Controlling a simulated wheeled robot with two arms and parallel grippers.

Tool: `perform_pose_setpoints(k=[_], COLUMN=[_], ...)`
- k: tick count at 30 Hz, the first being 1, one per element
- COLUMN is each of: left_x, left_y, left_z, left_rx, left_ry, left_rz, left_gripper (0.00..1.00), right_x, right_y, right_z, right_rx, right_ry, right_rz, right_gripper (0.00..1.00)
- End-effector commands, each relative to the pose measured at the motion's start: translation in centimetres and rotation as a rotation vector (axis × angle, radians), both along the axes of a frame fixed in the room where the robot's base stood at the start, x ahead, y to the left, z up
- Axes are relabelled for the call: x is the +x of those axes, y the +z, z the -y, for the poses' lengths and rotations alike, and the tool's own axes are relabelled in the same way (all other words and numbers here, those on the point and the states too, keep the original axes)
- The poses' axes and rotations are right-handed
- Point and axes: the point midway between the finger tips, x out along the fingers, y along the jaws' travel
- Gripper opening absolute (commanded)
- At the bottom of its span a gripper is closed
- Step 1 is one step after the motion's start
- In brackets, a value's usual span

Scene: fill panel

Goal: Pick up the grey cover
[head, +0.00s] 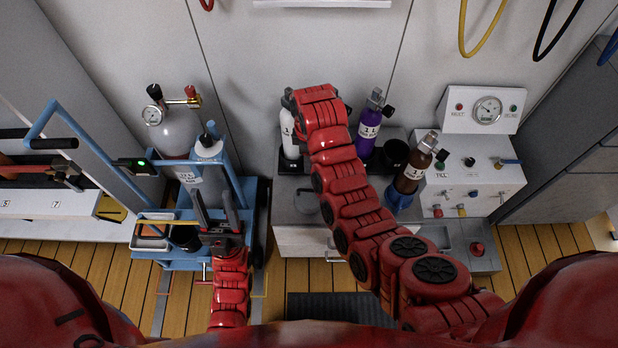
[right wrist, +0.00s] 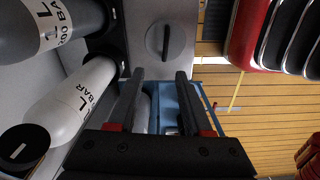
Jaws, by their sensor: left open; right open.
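A round grey disc with a dark bar across it, which looks like the grey cover (right wrist: 182,45), lies flat on a grey surface at the top middle of the right wrist view. In the head view, the grey cover (head: 307,202) shows on the bench left of my right arm. In the right wrist view my right gripper (right wrist: 160,100) is open, with nothing between its fingers; the cover shows beyond the fingertips. In the head view its fingers are hidden behind the red arm. My left gripper (head: 216,208) is open and empty over the blue cart (head: 180,262).
A white bottle (head: 288,128) stands close left of my right arm's end. A purple bottle (head: 369,130) and a brown bottle (head: 414,170) stand to its right. A gauge panel (head: 488,110) is at the right. A grey cylinder (head: 175,135) stands on the cart.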

Motion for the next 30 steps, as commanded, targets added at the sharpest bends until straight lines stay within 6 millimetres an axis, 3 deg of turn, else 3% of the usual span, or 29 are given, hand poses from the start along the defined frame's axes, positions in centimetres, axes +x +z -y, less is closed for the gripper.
perform_pose_setpoints(k=[5, 19, 30], left_x=[0.0, 0.0, 0.0], left_y=[-0.6, -0.6, -0.6], left_z=[0.0, 0.0, 0.0], left_rx=[0.000, 0.000, 0.000], left_ry=[0.000, 0.000, 0.000], left_rz=[-0.001, -0.001, -0.001], left_gripper=[0.50, 0.50, 0.50], right_x=[-0.6, -0.8, -0.7], right_y=[-1.1, -10.2, -12.2], right_z=[0.0, 0.0, 0.0], right_rx=[-0.008, -0.008, -0.006], right_ry=[0.013, 0.012, 0.011], right_rz=[-0.025, -0.025, -0.021], right_gripper=[0.50, 0.50, 0.50])
